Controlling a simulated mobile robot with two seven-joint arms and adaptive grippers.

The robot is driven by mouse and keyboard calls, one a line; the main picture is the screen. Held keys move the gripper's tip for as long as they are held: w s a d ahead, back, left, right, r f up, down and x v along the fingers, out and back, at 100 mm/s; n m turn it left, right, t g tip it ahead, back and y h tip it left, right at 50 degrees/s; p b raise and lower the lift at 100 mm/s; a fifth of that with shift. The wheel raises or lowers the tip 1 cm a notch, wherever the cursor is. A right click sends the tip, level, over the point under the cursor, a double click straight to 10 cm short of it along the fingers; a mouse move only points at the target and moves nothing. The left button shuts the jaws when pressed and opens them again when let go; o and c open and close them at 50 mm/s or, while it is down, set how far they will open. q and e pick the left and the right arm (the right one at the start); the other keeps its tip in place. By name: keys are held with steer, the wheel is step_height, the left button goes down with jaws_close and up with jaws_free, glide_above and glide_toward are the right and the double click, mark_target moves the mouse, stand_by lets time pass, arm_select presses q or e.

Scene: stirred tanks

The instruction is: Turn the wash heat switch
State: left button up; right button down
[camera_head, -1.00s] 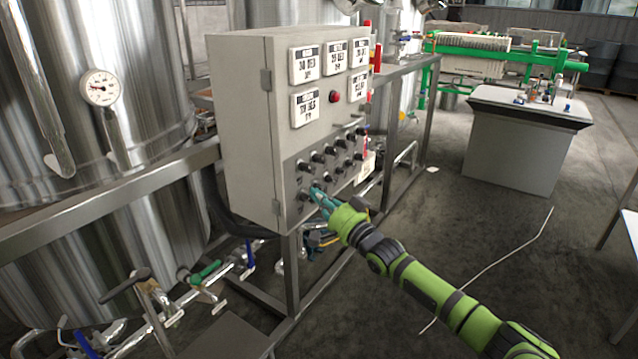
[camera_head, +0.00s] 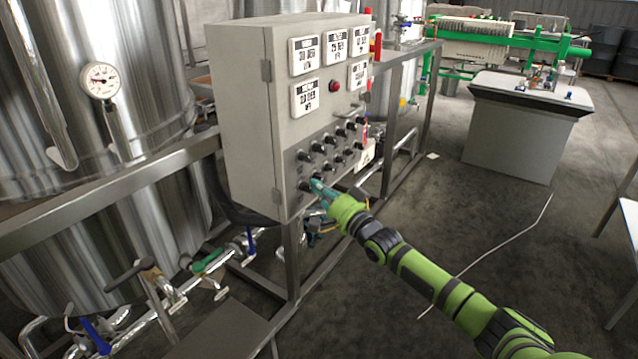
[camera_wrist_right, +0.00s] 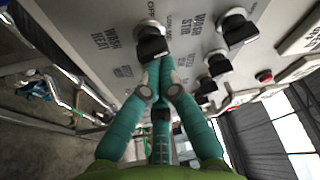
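The wash heat switch (camera_wrist_right: 152,42) is a black knob on a light round base in the right wrist view, beside the printed "WASH HEAT" label. In the head view it is the small black knob (camera_head: 304,187) low on the left of the grey control cabinet's sloped panel. My right gripper (camera_head: 316,182) reaches this knob from the right. In the wrist view its teal fingers (camera_wrist_right: 158,66) come together at the knob's near end. The tips look shut and at or touching the knob; whether any of it lies between them is hidden. My left gripper is not in view.
Several similar knobs crowd the panel, including the wash stir knob (camera_wrist_right: 236,27) close by. A red button (camera_head: 335,86) and several displays sit above. A metal frame rail (camera_head: 110,180) runs left of the cabinet, before a steel tank (camera_head: 150,60).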

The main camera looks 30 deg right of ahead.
steer(key=shift+a+f, duration=0.2)
